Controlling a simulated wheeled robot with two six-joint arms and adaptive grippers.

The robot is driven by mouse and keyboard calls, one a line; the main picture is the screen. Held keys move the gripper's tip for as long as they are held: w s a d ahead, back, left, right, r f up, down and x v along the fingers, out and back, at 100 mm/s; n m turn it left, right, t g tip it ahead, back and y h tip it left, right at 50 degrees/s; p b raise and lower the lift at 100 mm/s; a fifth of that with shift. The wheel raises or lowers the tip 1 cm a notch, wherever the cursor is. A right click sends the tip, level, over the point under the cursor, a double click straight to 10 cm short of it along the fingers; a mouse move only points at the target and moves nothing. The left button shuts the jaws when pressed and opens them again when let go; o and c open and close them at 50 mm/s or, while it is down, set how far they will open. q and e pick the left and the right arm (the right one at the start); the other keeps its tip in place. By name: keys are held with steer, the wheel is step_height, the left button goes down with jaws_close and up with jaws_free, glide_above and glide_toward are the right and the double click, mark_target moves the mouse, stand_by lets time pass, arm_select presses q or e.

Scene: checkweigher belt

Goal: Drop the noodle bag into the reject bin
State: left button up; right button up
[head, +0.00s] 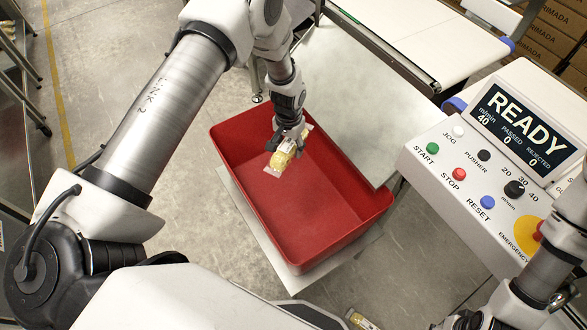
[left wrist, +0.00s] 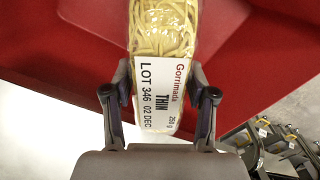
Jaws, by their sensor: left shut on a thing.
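The noodle bag (head: 283,156) is a clear pack of yellow noodles with a white label reading "Gorrimada THIN". My left gripper (head: 291,133) is shut on it. In the left wrist view the bag (left wrist: 163,60) sits between the two fingers, its label end towards the palm. In the head view the bag appears over the inside of the red reject bin (head: 318,208), clear of its walls. Its exact height above the bin floor is hard to tell. The bin looks empty. Part of my right arm shows at the lower right, but its fingers do not.
A grey metal table (head: 350,95) adjoins the bin's right side. A white conveyor belt (head: 420,35) runs behind. A control panel (head: 480,170) with a READY screen stands at right.

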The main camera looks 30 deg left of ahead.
arm_select(q)
steer(key=shift+s+d+f+b, duration=0.1)
steer(key=shift+s+f+b, duration=0.15)
steer(key=shift+f+b, duration=0.25)
steer(key=shift+s+d+f+b, duration=0.1)
steer(key=shift+s+f+b, duration=0.1)
steer(key=shift+f+b, duration=0.25)
step_height(320, 180, down, 3)
steer(key=shift+w+a+f+b, duration=0.1)
steer(key=shift+a+b, duration=0.05)
steer(key=shift+b, duration=0.75)
steer(key=o, duration=1.4)
steer(key=shift+f, duration=0.1)
steer(key=shift+o, duration=0.2)
arm_select(e)
steer(key=f, duration=0.4)
steer(key=shift+s, duration=0.35)
arm_select(q)
step_height(320, 180, up, 12)
steer(key=shift+r, duration=0.1)
